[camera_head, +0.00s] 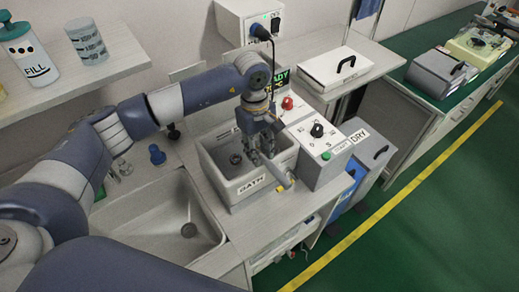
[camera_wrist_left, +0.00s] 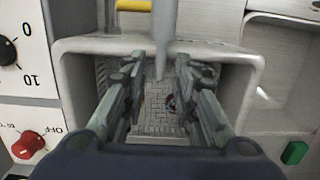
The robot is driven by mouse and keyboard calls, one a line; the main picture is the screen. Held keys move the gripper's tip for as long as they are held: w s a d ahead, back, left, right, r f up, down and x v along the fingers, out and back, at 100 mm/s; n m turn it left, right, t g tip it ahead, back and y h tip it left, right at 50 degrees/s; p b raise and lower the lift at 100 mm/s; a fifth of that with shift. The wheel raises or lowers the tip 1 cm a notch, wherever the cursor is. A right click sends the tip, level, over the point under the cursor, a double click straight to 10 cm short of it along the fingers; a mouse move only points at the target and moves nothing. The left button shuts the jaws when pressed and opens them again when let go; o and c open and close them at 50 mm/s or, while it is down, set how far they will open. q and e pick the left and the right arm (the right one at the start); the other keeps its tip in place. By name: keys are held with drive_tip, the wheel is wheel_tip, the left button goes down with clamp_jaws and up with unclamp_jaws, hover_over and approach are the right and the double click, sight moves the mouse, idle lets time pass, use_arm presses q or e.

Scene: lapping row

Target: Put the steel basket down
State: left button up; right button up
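The steel basket shows in the left wrist view as a patterned mesh floor (camera_wrist_left: 152,100) low inside the white bath (camera_wrist_left: 252,85). In the head view it is mostly hidden by my gripper. A grey bar, seemingly its handle (camera_head: 281,176), slants out over the front rim of the bath (camera_head: 218,180); the bar also shows in the left wrist view (camera_wrist_left: 165,25). My left gripper (camera_head: 264,150) points down into the bath. Its fingers (camera_wrist_left: 160,68) stand apart on either side of the bar's inner end, with a gap visible. My right gripper is not in view.
A control box (camera_head: 318,145) with a black knob stands close right of the bath. A shelf (camera_head: 75,75) with bottles is at upper left. A lidded white box (camera_head: 336,68) is behind.

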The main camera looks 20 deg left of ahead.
use_arm(q)
drive_tip(key=shift+r, duration=0.1)
drive_tip(key=shift+r, duration=0.15)
wheel_tip(320, 180, up, 12)
drive_tip(key=a+b, duration=0.1)
drive_tip(key=b, duration=0.3)
drive_tip(key=shift+w, duration=0.45)
drive_tip(key=shift+f, duration=0.25)
